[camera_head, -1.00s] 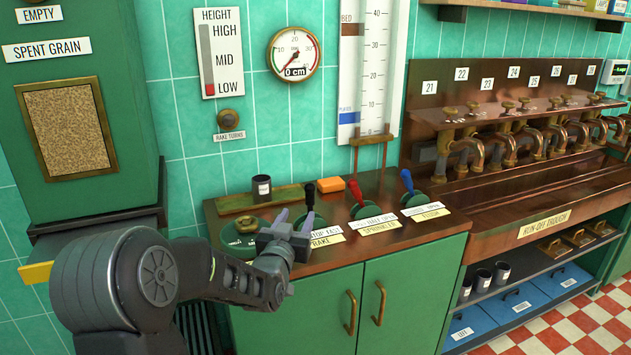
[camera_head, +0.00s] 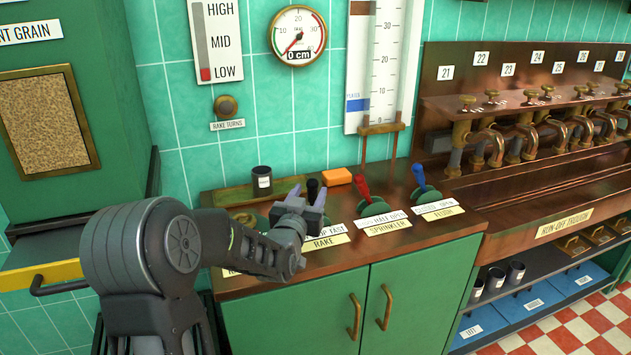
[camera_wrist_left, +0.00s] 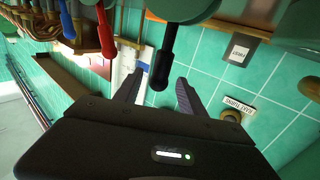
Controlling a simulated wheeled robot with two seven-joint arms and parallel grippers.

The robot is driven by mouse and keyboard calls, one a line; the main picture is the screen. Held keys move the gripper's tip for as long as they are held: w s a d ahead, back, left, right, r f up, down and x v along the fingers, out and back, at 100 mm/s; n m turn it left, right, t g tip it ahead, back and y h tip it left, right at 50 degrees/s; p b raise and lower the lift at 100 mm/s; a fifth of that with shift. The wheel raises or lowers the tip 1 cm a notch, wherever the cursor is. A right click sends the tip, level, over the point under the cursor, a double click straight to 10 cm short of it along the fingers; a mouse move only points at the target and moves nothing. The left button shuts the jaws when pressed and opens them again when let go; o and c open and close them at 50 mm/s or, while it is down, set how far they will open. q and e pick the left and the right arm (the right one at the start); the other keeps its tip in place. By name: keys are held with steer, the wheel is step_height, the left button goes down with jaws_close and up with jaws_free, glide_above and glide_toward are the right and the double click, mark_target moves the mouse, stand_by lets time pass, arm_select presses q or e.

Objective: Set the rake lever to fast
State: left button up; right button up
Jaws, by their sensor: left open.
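The rake lever, black-handled (camera_head: 312,190), stands on a green round base on the wooden counter, behind a label reading partly "FAST" (camera_head: 325,232) and a "RAKE" label (camera_head: 323,243). My left gripper (camera_head: 308,196) is open at the lever, its fingers on either side of the black knob in the head view and hiding much of the lever and its base. In the left wrist view the black lever (camera_wrist_left: 163,62) points between the two open fingers (camera_wrist_left: 158,90), with gaps showing. I cannot tell any contact. My right gripper is not in view.
A red sprinkler lever (camera_head: 363,188) and a blue flush lever (camera_head: 419,176) stand to the right. The tiled wall with a dial gauge (camera_head: 299,37) is close behind the counter.

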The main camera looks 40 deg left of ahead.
arm_select(q)
steer(key=p+x, duration=0.1)
steer(key=x, duration=0.5)
steer(key=shift+w, duration=0.15)
jaws_close()
stand_by(0.4)
stand_by(0.9)
